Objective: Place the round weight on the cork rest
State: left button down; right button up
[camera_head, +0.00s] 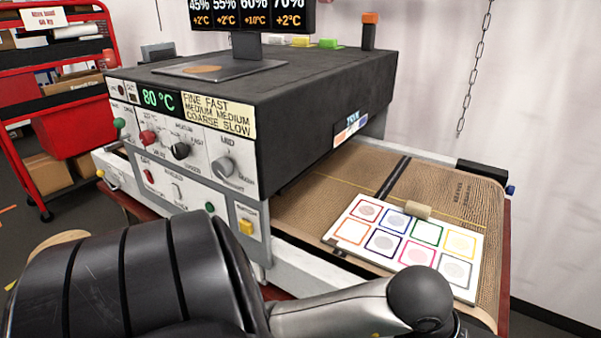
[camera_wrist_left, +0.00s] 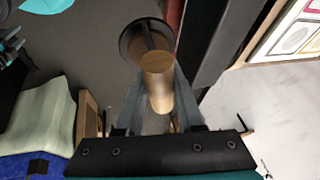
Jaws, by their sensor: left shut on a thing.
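My left gripper (camera_wrist_left: 157,72) shows in the left wrist view, its grey fingers shut on a tan, brass-like cylinder that I take for the round weight (camera_wrist_left: 158,92). A dark-rimmed brown disc (camera_wrist_left: 133,40) shows at its far end; I cannot tell whether it is part of the weight. In the head view my black arm covers the foreground, and the gripper and weight are hidden. A small tan cork-like block (camera_head: 417,210) lies at the far edge of the card with coloured squares (camera_head: 348,258); I cannot tell whether it is the cork rest. My right gripper is not seen.
A large black and white machine (camera_head: 310,90) with knobs and an 80 °C display stands left of the card. The card lies on a brown textured bed (camera_head: 335,185) with a dark strip across it. A red shelf cart (camera_head: 75,130) stands at the back left.

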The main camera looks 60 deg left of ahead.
aim_at(202, 69)
jog(key=k+j+u, duration=0.1)
jog(key=j, duration=0.25)
jog(key=k+j, duration=0.25)
jog(key=j, duration=0.15)
jog(key=k+j+u, duration=0.15)
jog(key=j, duration=0.2)
jog(key=k+j+u, duration=0.1)
jog(key=j, duration=0.3)
jog(key=k+j, duration=0.25)
jog(key=j, duration=0.15)
jog(key=k+j+u, duration=0.15)
jog(key=j, duration=0.25)
